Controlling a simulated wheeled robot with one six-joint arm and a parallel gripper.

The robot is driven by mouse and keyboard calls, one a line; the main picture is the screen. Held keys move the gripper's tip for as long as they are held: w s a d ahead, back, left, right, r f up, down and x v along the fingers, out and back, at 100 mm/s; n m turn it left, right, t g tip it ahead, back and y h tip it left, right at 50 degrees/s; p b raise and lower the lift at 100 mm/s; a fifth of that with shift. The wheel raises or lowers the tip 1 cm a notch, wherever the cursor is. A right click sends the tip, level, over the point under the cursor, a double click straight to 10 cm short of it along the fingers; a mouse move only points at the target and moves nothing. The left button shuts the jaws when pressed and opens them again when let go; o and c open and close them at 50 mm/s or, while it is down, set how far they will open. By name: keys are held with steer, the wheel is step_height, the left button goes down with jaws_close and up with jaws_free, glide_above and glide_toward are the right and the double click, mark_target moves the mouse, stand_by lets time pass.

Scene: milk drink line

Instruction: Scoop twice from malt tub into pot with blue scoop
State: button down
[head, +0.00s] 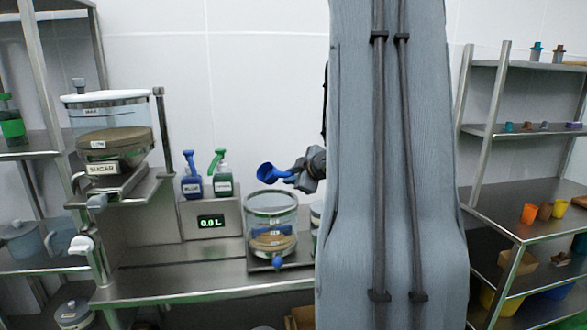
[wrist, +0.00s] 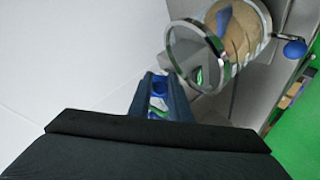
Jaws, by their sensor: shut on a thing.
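The blue scoop (head: 270,172) is in my gripper (head: 300,174), held by its handle. Its bowl is above the rim of a clear glass vessel (head: 271,235) with brown contents, a blue label and a blue tap knob. The wrist view shows blue between my jaws (wrist: 163,80), and the glass vessel (wrist: 240,35) with its metal rim at upper right. I cannot tell what is in the scoop. Another container (head: 316,215), mostly hidden behind my arm, stands right of the glass vessel; I cannot tell if it is the malt tub.
A blue pump bottle (head: 191,178) and a green pump bottle (head: 221,178) stand on a unit with a 0.0 L display (head: 211,221). A lidded clear hopper (head: 110,125) stands at left. Shelving (head: 520,205) with small cups is at right. My grey arm blocks the middle.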

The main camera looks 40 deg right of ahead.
steer(key=shift+s+r+m+p, duration=0.15)
steer(key=shift+m+p, duration=0.15)
steer(key=shift+p, duration=0.55)
steer(key=m+y+p, duration=0.1)
steer(key=p, duration=0.1)
steer(key=shift+d+r+p, duration=0.1)
steer(key=shift+r+p, duration=0.05)
steer(key=shift+p, duration=0.2)
steer(key=shift+r+m+y, duration=0.1)
steer(key=shift+m+y, duration=0.3)
steer(key=shift+m, duration=0.1)
steer(key=shift+d+r+m+y, duration=0.15)
steer(key=shift+r+m+y, duration=0.25)
steer(key=shift+m+y, duration=0.45)
steer(key=shift+d+r+m+y, duration=0.1)
steer(key=shift+r+m+y, duration=0.25)
steer(key=shift+m+y, duration=0.5)
